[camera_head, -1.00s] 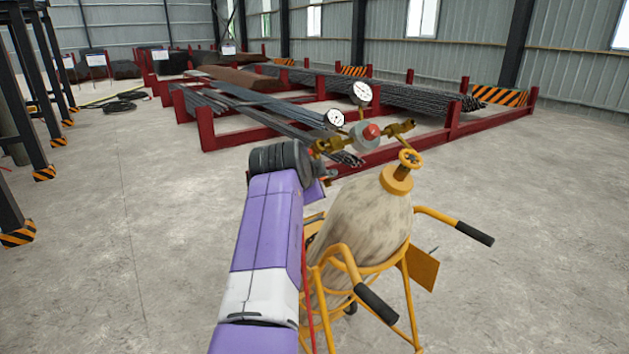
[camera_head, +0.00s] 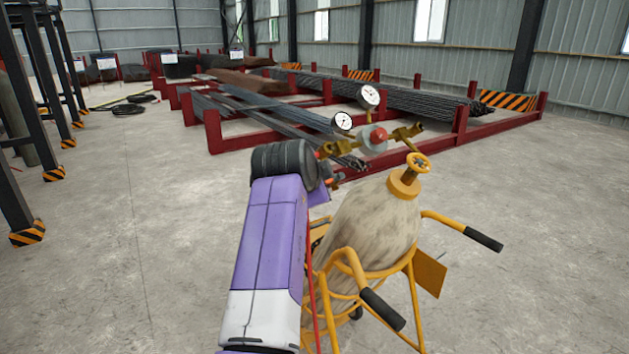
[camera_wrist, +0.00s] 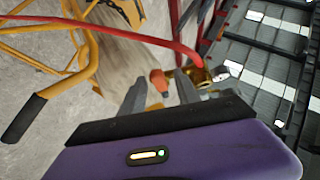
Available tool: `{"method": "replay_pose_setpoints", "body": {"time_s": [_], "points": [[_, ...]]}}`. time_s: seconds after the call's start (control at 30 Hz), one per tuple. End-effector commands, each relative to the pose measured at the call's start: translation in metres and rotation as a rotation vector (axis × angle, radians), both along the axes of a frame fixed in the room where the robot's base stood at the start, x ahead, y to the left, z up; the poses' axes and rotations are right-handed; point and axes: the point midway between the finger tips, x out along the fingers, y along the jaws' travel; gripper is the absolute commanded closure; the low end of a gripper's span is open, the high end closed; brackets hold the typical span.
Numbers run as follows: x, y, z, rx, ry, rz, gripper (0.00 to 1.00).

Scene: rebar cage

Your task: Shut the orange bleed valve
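The orange valve knob (camera_wrist: 159,79), which looks like the bleed valve, shows in the wrist view in front of my gripper (camera_wrist: 161,88). Its two grey fingers are apart, with the knob seen between their tips. I cannot tell whether either finger touches it. A brass fitting (camera_wrist: 197,74) lies just right of the knob. My fingers are hidden there behind my arm.
The regulator has two white gauges (camera_head: 369,96) and a red-centred body (camera_head: 377,139). A red hose (camera_wrist: 120,32) crosses the wrist view. Red racks (camera_head: 215,130) hold rebar behind.

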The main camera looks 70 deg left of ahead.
Motion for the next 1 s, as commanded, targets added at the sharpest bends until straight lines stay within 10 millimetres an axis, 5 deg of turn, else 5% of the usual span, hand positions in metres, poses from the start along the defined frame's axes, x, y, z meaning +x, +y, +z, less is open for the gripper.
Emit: {"method": "replay_pose_setpoints", "body": {"time_s": [0.5,1.0], "points": [[-0.027,-0.036,0.025,0.003,0.001,0.001,0.62],[-0.029,-0.039,0.028,0.001,0.001,0.001,0.62]]}}
